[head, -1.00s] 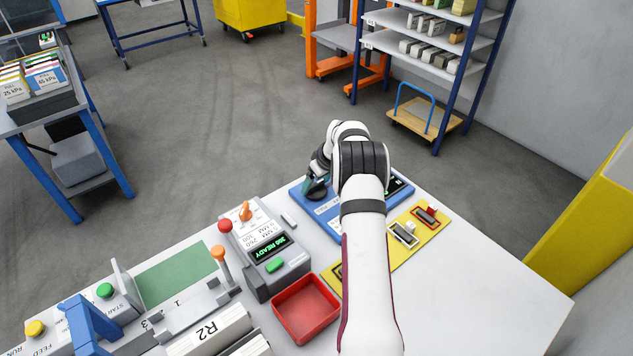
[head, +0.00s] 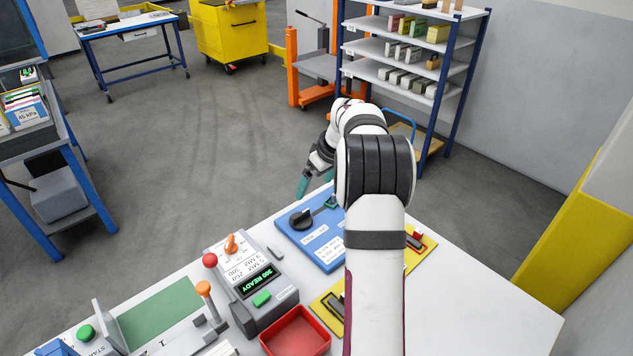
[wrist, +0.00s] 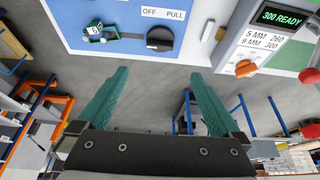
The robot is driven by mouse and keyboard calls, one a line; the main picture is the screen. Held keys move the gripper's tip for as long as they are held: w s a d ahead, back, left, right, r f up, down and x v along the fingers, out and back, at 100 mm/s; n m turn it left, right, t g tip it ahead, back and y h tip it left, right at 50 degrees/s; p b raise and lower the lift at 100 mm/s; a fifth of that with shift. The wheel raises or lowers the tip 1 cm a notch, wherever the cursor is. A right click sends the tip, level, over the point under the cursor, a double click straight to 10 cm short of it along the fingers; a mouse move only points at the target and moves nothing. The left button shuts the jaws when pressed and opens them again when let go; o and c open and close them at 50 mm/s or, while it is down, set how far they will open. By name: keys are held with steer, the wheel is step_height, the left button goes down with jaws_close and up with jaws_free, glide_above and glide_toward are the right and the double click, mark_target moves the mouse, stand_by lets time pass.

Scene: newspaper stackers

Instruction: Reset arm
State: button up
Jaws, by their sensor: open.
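My gripper (head: 304,187) hangs off the far edge of the white table in the head view, raised and clear of the blue panel (head: 318,252). In the wrist view my gripper (wrist: 158,105) shows two teal fingers spread wide with only floor between them, so it is open and empty. The blue panel also shows in the wrist view (wrist: 105,38), beyond the fingertips, with a black knob (wrist: 160,39) beside the words OFF and PULL and a small green part (wrist: 97,32). My arm hides part of the panel and of the yellow plate (head: 328,305) in the head view.
A grey control box (head: 255,285) reading 300 READY, with an orange lever (head: 231,243), stands left of the panel. A red tray (head: 296,333) is in front of it. The table's right side (head: 480,300) is clear. A shelf rack (head: 415,65) stands behind.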

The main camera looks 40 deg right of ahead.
steer(key=shift+s+r, duration=0.1)
steer(key=shift+r, duration=0.2)
steer(key=s+a+r+m+g+y, duration=0.1)
steer(key=s+a+r, duration=0.15)
steer(key=a, duration=0.55)
steer(key=s+a+r+m, duration=0.15)
steer(key=s+a, duration=0.25)
steer(key=a, duration=0.4)
steer(key=s+a+r+g+y, duration=0.1)
steer(key=s+a+r, duration=0.2)
steer(key=a, duration=0.5)
steer(key=s+a+f+m+g, duration=0.1)
steer(key=s+a, duration=0.5)
steer(key=s, duration=0.4)
steer(key=s+a+f+m+g, duration=0.1)
steer(key=s+a+f+m, duration=0.1)
steer(key=s+a, duration=0.4)
steer(key=s, duration=0.5)
steer(key=shift+s+f+g, duration=0.25)
steer(key=shift+f+g, duration=0.05)
